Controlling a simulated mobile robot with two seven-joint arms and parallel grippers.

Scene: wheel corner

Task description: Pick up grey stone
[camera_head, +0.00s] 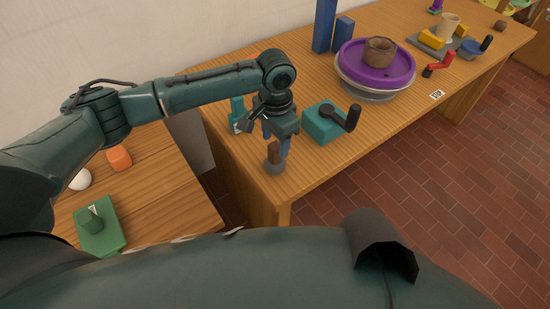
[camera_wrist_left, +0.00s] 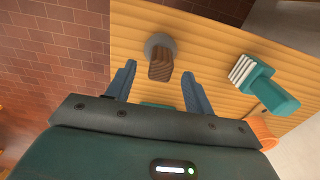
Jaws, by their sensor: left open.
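A small grey rounded thing (camera_head: 273,167), which looks like the grey stone, is near the left end of the long wooden table. A brown wood-grained piece (camera_head: 275,152) stands at it, seemingly on top; I cannot tell if they are joined. In the left wrist view the grey thing (camera_wrist_left: 158,41) shows as a disc partly covered by the brown piece (camera_wrist_left: 160,66). My left gripper (camera_head: 276,146) is open above them. In the wrist view its two blue fingers (camera_wrist_left: 158,75) are apart, with the brown piece between and slightly beyond the tips. My right gripper is not in view.
A teal block with a dark crank (camera_head: 323,124) stands close right of the gripper. A teal brush-like tool (camera_wrist_left: 265,85) lies on the other side. A purple wheel (camera_head: 375,66) is farther back. A lower table (camera_head: 160,190) holds a green block (camera_head: 100,231).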

